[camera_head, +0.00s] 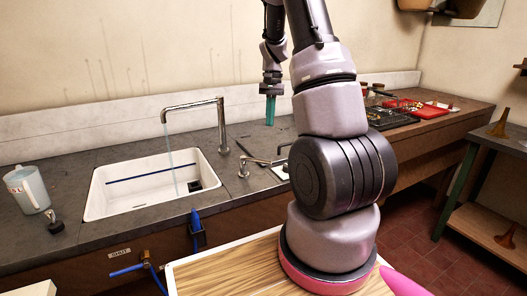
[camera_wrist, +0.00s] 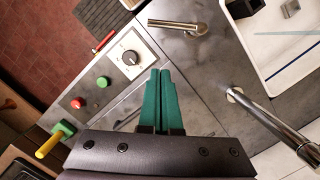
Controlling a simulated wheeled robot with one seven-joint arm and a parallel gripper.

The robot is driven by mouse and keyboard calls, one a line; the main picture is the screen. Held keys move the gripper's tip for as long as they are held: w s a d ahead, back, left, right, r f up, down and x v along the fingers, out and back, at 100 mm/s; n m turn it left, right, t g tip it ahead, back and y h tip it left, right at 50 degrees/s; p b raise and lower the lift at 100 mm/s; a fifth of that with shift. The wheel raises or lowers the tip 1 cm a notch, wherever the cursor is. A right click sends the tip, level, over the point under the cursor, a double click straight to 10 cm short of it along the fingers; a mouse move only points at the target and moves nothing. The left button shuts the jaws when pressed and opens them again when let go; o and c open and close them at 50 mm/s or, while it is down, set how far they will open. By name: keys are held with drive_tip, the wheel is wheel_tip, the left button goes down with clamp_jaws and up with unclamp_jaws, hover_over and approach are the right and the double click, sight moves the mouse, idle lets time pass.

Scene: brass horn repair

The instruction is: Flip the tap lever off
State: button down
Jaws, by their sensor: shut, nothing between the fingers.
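The metal tap lever (camera_head: 256,161) stands on the grey counter right of the sink, its handle lying roughly level. In the wrist view the lever (camera_wrist: 178,25) is beyond my fingertips, apart from them, with its handle pointing left. The curved tap (camera_head: 222,122) rises behind the sink, and a thin stream of water (camera_head: 171,158) falls from its spout. The tap also shows at the right of the wrist view (camera_wrist: 272,122). My gripper (camera_head: 270,121) has teal fingers, shut and empty, pointing down above the counter behind the lever.
The white sink (camera_head: 97,198) is left of the lever. A panel with a dial (camera_wrist: 129,58), a red button (camera_wrist: 78,103) and a green button (camera_wrist: 102,82) is close to the fingers. A jug (camera_head: 27,190) stands at far left; a red tray (camera_head: 428,110) lies at right.

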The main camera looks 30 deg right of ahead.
approach(258, 161)
drive_tip(key=w+d+f, duration=0.2)
drive_tip(key=d+f, duration=0.2)
drive_tip(key=f, duration=0.1)
drive_tip(key=shift+s+a+f, duration=0.95)
drive_tip(key=shift+s+a, duration=0.1)
drive_tip(key=shift+s, duration=0.2)
